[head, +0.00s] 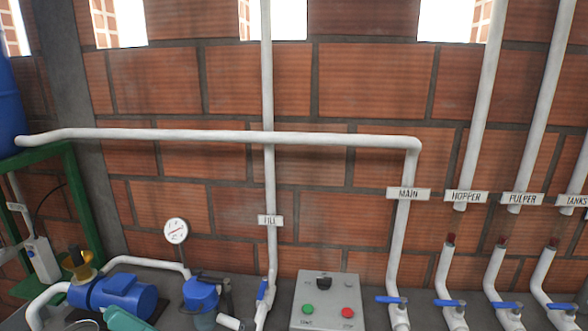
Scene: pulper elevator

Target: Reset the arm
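No part of my arm can be made out for sure in the head view, and my gripper is not in view. The view faces a brick wall (350,90) with white pipes and valves along a grey ledge.
A control box (327,288) with green and red buttons stands bottom centre. A blue pump (112,296) and a gauge (176,231) are at left, below a blue tank (8,105) on a green frame (80,205). Blue-handled valves (392,299) line the lower right.

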